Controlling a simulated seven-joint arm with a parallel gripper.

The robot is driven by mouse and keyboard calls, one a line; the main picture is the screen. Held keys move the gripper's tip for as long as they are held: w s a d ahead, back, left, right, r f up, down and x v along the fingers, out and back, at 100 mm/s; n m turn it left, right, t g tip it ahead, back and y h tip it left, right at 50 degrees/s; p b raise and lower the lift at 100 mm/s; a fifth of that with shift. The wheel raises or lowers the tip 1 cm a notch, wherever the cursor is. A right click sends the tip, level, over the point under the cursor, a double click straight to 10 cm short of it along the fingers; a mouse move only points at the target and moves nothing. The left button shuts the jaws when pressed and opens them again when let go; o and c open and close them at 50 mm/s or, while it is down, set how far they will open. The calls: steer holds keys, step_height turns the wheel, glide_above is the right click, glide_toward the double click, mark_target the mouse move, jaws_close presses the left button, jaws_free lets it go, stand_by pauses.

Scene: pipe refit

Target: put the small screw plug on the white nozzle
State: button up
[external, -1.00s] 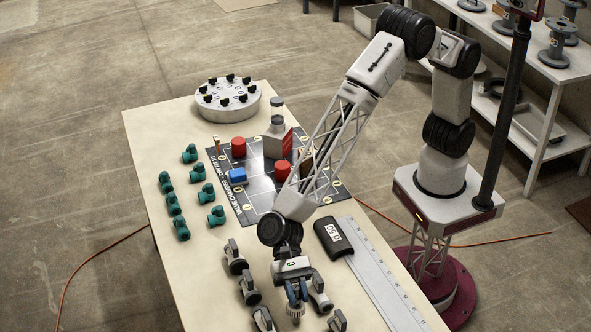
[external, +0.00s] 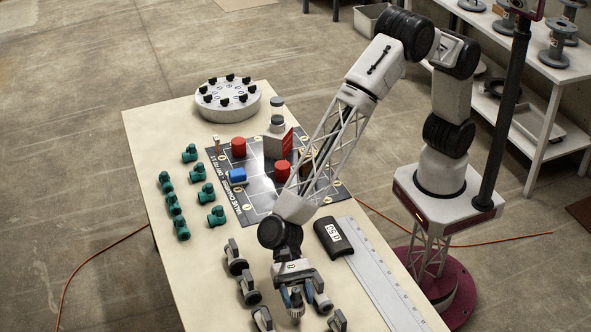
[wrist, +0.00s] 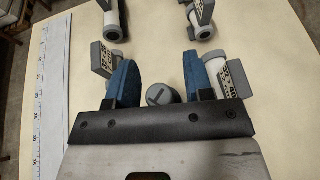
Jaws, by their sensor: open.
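A small grey round plug with a slotted top (wrist: 162,94) stands between my fingers in the wrist view. In the external view it looks like the grey ribbed piece (external: 295,311) at the table's near end. My gripper (external: 297,297) points down over it with its blue fingers apart. In the wrist view my gripper (wrist: 158,72) is open, one finger on each side of the plug, with a gap visible on the left. A white piece with a grey top (external: 277,122) stands behind a red panel on the dark board; I cannot tell if it is the white nozzle.
Several white and grey valves (external: 236,260) stand close around my gripper; two flank the fingers in the wrist view. A black labelled case (external: 333,236) and a long ruler (external: 385,285) lie to the right. Green fittings (external: 174,204) stand on the left.

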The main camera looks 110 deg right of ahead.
steer(key=shift+r, duration=0.15)
steer(key=v, duration=1.2)
stand_by(0.7)
steer(key=s+d+r+n+g+h, duration=0.1)
steer(key=s+d+r+n+h, duration=0.3)
steer(key=s+d+r, duration=0.45)
steer(key=s+d+r+n+h, duration=0.2)
steer(key=s+d+r+n, duration=0.4)
steer(key=s+d, duration=0.45)
steer(key=s+d+n+h, duration=0.2)
steer(key=s+d, duration=0.4)
steer(key=s, duration=0.3)
steer(key=s+d+r+n+t+h, duration=0.1)
steer(key=s+d+n+h, duration=0.2)
steer(key=s+d, duration=0.3)
steer(key=s+d+n+t+h, duration=0.1)
steer(key=s+d+n, duration=0.3)
steer(key=s, duration=0.9)
steer(key=shift+s+d+r+h, duration=0.2)
steer(key=shift+d+r+h, duration=0.15)
steer(key=shift+d+h, duration=0.55)
